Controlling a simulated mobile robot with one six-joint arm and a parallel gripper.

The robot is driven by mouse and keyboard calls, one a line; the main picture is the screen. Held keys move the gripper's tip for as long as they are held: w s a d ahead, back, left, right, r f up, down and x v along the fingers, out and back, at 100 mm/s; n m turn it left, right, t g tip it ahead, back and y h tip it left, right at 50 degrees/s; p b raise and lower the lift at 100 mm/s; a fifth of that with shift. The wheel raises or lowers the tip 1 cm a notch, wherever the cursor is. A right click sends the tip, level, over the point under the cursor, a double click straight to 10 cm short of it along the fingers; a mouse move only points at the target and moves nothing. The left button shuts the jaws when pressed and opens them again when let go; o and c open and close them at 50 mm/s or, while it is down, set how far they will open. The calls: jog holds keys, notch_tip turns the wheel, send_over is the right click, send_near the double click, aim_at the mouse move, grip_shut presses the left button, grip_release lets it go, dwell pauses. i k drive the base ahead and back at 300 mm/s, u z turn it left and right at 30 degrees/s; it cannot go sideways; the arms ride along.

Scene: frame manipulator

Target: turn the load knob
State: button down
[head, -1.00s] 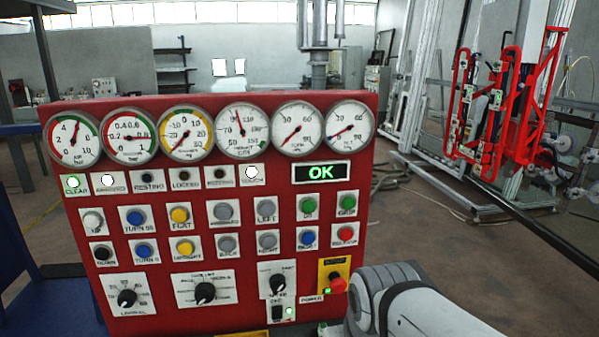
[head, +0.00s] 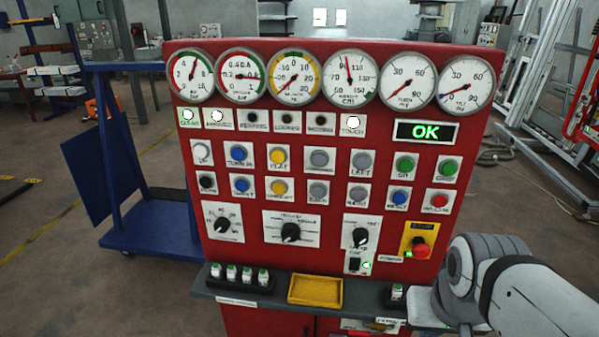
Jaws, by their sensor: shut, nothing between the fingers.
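The red control panel (head: 330,200) stands in front of me in the head view. Three black rotary knobs sit in its lower part. The left knob (head: 221,224) is on a white scale plate; its label looks like it begins with LOAD but is too small to read surely. The middle knob (head: 291,232) is on a wider plate, and the right knob (head: 361,237) is above a small black switch. My arm's grey-white link shows at the lower right, in front of the panel's right edge. My gripper is out of view.
A red emergency button (head: 421,246) on a yellow plate is near my arm. A ledge below the panel holds a yellow tray (head: 315,290) and several small bottles (head: 240,274). A blue cart (head: 150,225) stands at the left. A green OK display (head: 425,131) is lit.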

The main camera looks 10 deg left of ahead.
aim_at(222, 223)
jog(key=u, duration=1.15)
jog(key=k, duration=1.15)
jog(key=u, duration=0.2)
jog(key=i, duration=1.55)
jog(key=z, duration=0.7)
